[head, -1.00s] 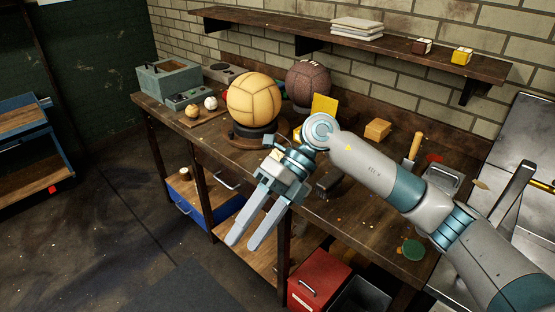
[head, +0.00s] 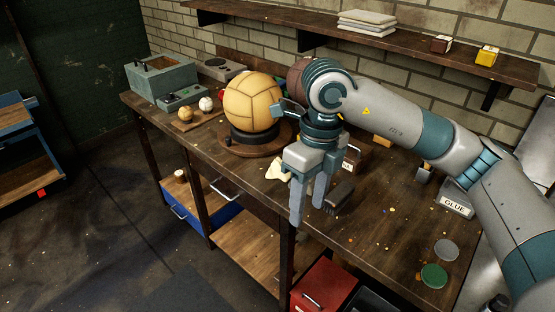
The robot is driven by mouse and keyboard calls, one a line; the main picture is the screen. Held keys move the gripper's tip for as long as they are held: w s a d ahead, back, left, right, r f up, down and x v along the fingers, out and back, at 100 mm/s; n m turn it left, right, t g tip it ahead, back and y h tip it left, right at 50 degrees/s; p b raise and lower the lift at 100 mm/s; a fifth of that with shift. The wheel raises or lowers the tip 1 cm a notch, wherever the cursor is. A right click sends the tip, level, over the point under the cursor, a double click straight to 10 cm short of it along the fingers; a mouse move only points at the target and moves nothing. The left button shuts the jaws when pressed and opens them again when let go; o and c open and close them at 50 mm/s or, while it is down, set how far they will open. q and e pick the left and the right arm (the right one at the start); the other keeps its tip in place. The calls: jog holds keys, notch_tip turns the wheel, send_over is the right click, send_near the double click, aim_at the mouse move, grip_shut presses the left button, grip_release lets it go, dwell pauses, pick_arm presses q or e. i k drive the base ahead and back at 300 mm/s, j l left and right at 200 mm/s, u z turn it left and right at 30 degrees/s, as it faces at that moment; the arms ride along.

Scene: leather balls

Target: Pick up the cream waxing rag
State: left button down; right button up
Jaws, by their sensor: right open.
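A small cream cloth, which looks like the waxing rag (head: 276,171), lies crumpled on the workbench (head: 365,235) near its front edge. My right gripper (head: 307,212) points down just right of the rag, its two fingers apart and nothing between them. The gripper's body covers part of the rag's right side. I cannot tell whether a finger touches it. My left gripper is not in view.
A tan leather ball (head: 252,102) sits on a round stand left of my right gripper. A dark brush (head: 340,196) lies close to its right finger. A glue box (head: 454,205) and green lid (head: 433,276) are further right. A shelf (head: 400,45) runs above.

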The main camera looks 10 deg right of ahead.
aim_at(274, 172)
jog(key=i, duration=1.1)
